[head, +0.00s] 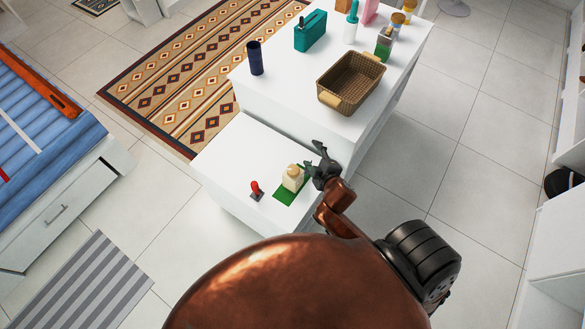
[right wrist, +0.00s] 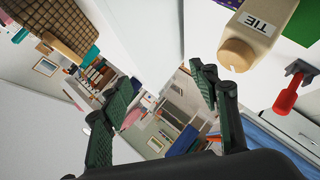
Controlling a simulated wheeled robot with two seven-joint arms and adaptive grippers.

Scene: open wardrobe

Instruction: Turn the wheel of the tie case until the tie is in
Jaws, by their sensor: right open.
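The tie case (head: 292,179) is a small beige box standing on a green mat (head: 283,199) on the lower white surface. In the right wrist view the case (right wrist: 265,28) shows a TIE label and a round beige end (right wrist: 236,55), perhaps its wheel. A purple spotted piece (right wrist: 224,3) shows at the top edge; I cannot tell whether it is the tie. My right gripper (head: 315,158) is open and empty, just right of and beyond the case, apart from it. It also shows in the right wrist view (right wrist: 160,82). My left gripper is out of view.
A red-handled lever (head: 256,189) stands left of the case; it shows in the right wrist view (right wrist: 290,95). The higher white top (head: 290,85) behind holds a wicker basket (head: 351,80), a dark cup (head: 256,58), a teal holder (head: 311,30) and several bottles.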

